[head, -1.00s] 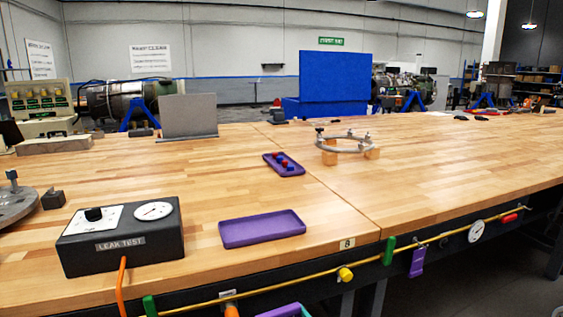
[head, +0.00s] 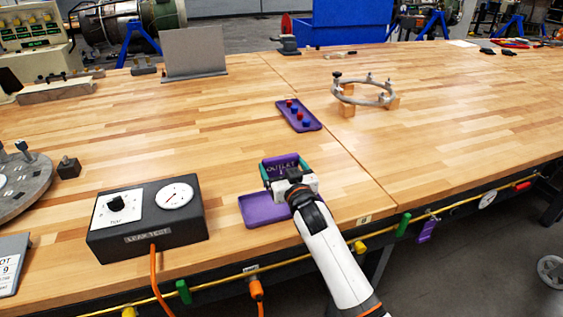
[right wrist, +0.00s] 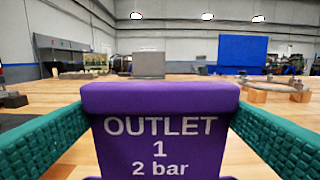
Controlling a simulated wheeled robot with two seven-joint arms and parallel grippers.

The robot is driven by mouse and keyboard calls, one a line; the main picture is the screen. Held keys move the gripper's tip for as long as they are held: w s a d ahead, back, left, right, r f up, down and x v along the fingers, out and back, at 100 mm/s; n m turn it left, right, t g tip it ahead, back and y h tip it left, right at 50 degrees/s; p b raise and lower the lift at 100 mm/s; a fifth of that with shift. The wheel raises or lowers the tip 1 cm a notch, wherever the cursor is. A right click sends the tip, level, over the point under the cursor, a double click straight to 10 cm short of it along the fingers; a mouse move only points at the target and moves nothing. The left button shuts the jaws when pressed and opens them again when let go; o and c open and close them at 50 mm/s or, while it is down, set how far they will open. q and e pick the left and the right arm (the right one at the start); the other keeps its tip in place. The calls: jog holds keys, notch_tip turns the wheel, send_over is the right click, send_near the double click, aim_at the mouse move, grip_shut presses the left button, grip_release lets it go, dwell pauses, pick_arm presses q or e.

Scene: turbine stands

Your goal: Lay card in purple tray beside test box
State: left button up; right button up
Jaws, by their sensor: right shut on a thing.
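The purple card (right wrist: 160,135), lettered "OUTLET 1 2 bar", is held between the green fingers of my right gripper (head: 288,170). It also shows in the head view (head: 281,164), standing roughly upright. The empty-looking purple tray (head: 255,212) lies on the bench, partly hidden by my right gripper and arm, which are over its right end. The black test box (head: 150,222), labelled "LEAK TEST", with a knob and a gauge, stands just left of the tray. My left gripper is not in view.
A smaller purple tray (head: 311,126) with red and blue pieces lies further back. A grey plate (head: 194,53) stands at the back left.

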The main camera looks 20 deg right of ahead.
notch_tip(320, 180, down, 6)
jog(key=b, duration=0.5)
jog(key=shift+f+b, duration=0.45)
jog(key=shift+f, duration=0.4)
jog(key=shift+f, duration=0.3)
jog(key=o, duration=0.7)
jog(key=shift+s, duration=0.1)
jog(key=shift+s+r+p, duration=0.15)
jog(key=shift+s+p, duration=0.5)
jog(key=shift+s, duration=0.3)
jog(key=shift+s+d+p, duration=0.15)
jog(key=shift+s+p, duration=1.05)
jog(key=shift+s, duration=1.25)
